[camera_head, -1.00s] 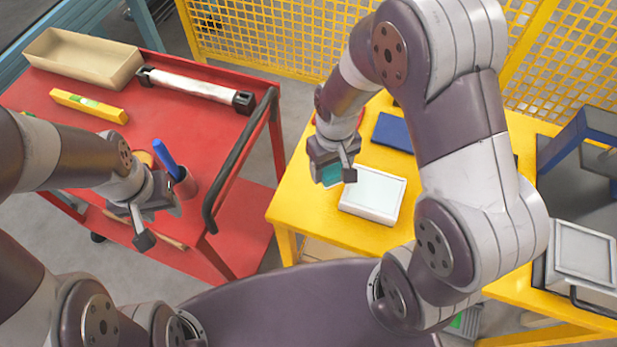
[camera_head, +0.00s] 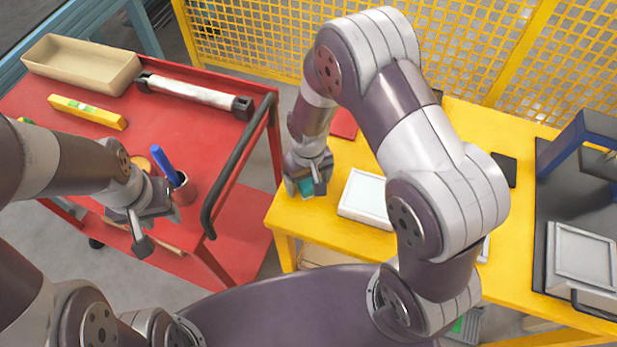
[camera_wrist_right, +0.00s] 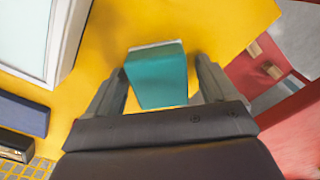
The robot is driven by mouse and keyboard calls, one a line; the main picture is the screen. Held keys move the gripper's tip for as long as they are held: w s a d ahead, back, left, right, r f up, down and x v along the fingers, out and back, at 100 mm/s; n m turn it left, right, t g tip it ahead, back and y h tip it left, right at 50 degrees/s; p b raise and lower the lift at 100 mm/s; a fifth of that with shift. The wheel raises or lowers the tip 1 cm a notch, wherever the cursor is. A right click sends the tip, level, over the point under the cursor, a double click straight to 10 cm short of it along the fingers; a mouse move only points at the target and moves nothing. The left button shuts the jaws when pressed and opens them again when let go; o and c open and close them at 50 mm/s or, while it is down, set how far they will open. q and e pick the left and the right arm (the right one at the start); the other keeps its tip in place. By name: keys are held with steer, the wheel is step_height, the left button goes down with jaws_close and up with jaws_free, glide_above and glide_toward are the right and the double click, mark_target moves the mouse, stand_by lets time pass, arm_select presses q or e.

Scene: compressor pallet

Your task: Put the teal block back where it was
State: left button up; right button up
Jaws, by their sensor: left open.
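The teal block (camera_head: 306,187) is at the left side of the yellow table (camera_head: 330,238), near its edge. My right gripper (camera_head: 308,180) is low over the table with its fingers on either side of the block. In the right wrist view the block (camera_wrist_right: 158,76) sits between the two fingers (camera_wrist_right: 160,85). A narrow yellow gap shows beside the right finger, so I cannot tell whether the fingers grip it. Whether its underside touches the table is hidden. My left gripper (camera_head: 140,228) is open and empty near the red cart's front edge.
A white-topped box (camera_head: 364,195) stands on the yellow table right of the block. A red item (camera_head: 344,124) lies behind it. The red cart (camera_head: 60,80) holds a beige tray (camera_head: 80,62), a yellow level (camera_head: 88,111) and a cup (camera_head: 184,190) with a blue tool.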

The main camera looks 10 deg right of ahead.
steer(key=shift+r, duration=0.2)
step_height(320, 180, up, 12)
steer(key=s+d+r+m+t, duration=0.1)
steer(key=s+d+r+m, duration=0.1)
steer(key=s+d, duration=0.5)
steer(key=shift+s+d+r+p, duration=0.25)
steer(key=shift+s+p, duration=0.15)
steer(key=shift+s, duration=0.3)
steer(key=shift+s, duration=0.1)
